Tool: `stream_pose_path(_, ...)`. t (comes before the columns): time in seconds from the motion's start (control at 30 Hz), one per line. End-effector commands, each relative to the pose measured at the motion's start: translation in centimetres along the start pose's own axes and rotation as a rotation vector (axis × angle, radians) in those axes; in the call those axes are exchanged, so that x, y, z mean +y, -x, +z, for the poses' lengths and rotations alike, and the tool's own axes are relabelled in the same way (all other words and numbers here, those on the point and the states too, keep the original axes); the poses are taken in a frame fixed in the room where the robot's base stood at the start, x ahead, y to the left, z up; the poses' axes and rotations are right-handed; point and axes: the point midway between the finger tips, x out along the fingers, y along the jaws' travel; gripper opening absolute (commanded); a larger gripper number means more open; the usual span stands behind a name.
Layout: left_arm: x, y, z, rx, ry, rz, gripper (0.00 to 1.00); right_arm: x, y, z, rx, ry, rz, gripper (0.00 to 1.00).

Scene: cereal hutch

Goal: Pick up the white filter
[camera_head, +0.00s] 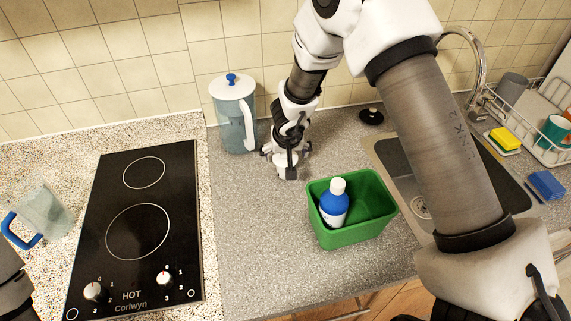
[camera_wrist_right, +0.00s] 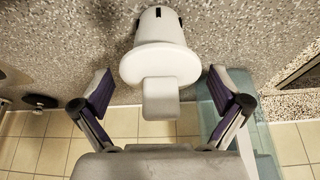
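The white filter (camera_wrist_right: 162,62) shows in the right wrist view as a cylinder with a wide round flange and a small square knob. It stands on the speckled counter, knob towards my gripper. My right gripper (camera_wrist_right: 160,98) is open, with its purple-padded fingers on either side of the knob and a gap on both sides. In the head view my right gripper (camera_head: 287,158) points down at the counter, beside the lidded pitcher, and largely hides the filter. My left gripper is not in view; only a piece of my left arm shows at the lower left.
A clear pitcher with a white lid (camera_head: 233,108) stands just left of my right gripper. A green bin (camera_head: 352,234) holding a blue-and-white bottle (camera_head: 334,204) is in front. A lidless pitcher (camera_head: 45,214), black hob (camera_head: 138,225), sink (camera_head: 388,150) and dish rack (camera_head: 528,140) surround.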

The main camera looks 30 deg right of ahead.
Motion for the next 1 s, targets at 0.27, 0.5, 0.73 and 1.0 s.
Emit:
stream_pose_path(0.27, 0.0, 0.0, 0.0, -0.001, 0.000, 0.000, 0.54, 0.0, 0.0, 0.0, 0.000, 0.000, 0.000, 0.34)
stream_pose_path(0.5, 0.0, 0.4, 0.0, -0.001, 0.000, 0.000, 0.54, 0.0, 0.4, -0.1, -0.002, 0.000, 0.001, 0.34)
stream_pose_path(0.73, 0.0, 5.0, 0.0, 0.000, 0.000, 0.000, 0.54, 0.0, 5.0, -2.0, 0.000, -0.001, 0.000, 0.34)
stream_pose_path(1.0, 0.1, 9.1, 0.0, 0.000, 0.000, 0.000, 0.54, 0.0, 9.3, -3.8, -0.001, 0.000, 0.000, 0.34)
